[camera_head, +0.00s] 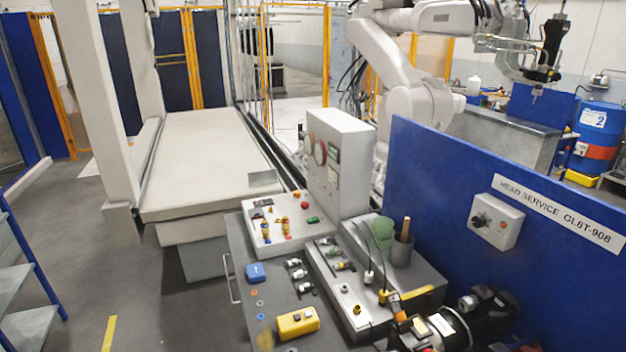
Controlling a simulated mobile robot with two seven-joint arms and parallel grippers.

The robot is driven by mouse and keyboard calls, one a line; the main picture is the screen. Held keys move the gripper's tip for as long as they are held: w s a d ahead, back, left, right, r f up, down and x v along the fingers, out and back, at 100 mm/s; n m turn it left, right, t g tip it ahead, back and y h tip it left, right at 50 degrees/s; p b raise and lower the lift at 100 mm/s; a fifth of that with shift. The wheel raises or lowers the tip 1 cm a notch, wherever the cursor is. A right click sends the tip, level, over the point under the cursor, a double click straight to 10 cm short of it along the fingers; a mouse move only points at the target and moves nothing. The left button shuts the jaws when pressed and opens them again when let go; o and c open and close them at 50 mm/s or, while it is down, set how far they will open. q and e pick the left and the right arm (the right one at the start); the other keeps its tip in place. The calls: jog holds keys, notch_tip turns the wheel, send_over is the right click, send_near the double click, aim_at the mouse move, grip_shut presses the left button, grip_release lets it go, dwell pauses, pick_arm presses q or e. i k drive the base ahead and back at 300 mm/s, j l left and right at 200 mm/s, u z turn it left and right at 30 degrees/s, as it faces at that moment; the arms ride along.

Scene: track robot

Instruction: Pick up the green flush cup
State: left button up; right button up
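The green flush cup (383,230) stands upright on the grey bench unit, near the back right of the workstation. It is beside and slightly behind a grey cup (401,252) that holds a brown wooden handle. The lower part of the green cup is partly hidden by a thin dark cable or hose in front of it. Neither of my grippers shows in the head view.
A grey gauge box (338,165) stands behind left of the cup, and a blue panel (455,190) rises at its right. A black and silver cylindrical assembly (455,325) lies front right.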

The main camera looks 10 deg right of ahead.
aim_at(381, 226)
jog(key=l+z, duration=0.2)
jog(key=z, duration=0.2)
jog(key=l+z, duration=0.15)
jog(key=z, duration=0.2)
